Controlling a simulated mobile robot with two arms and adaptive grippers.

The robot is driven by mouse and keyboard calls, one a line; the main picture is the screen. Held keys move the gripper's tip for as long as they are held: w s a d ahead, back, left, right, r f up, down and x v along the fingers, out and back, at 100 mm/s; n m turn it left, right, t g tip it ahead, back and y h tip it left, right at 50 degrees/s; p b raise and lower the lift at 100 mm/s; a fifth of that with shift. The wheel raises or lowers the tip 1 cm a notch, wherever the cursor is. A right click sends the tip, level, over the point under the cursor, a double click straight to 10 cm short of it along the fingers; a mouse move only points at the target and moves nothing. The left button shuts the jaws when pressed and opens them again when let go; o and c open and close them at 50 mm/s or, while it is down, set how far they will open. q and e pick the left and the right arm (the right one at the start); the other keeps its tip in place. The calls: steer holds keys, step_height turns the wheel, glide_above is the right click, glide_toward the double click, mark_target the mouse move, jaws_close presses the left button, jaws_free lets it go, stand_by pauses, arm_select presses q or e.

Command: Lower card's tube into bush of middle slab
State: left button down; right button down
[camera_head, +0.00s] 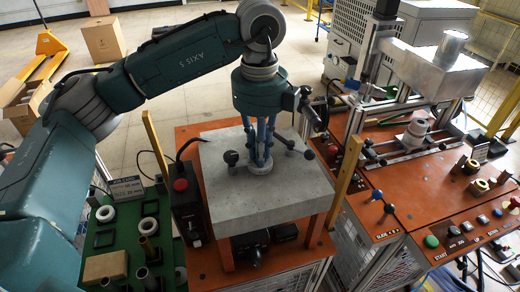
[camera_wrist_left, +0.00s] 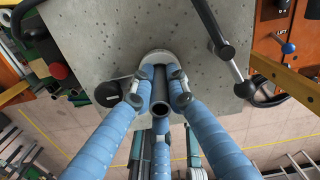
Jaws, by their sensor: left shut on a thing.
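A thick grey slab (camera_head: 225,197) lies level on an orange stand. A pale bush (camera_head: 260,168) sits on its top and also shows in the wrist view (camera_wrist_left: 148,60). My left gripper (camera_head: 262,150) points straight down over the bush. Its blue fingers are shut on a dark grey tube, whose open near end (camera_wrist_left: 158,113) shows between the fingers in the wrist view (camera_wrist_left: 158,95). The tube's far end points at the bush. The fingers hide whether it is inside or just above. A small card (camera_head: 126,187) stands on the green board at left. My right gripper is out of view.
Levers with black knobs (camera_head: 231,157) lie on the slab around the bush. Yellow posts (camera_head: 345,167) stand beside it. The green board (camera_head: 122,240) holds pale rings (camera_head: 105,213) and several upright parts. A heater machine (camera_head: 430,60) with an orange control bench stands at right.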

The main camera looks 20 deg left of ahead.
arm_select(q)
steer(key=c, duration=1.6)
jaws_free()
step_height(320, 180, up, 12)
steer(key=shift+r, duration=0.1)
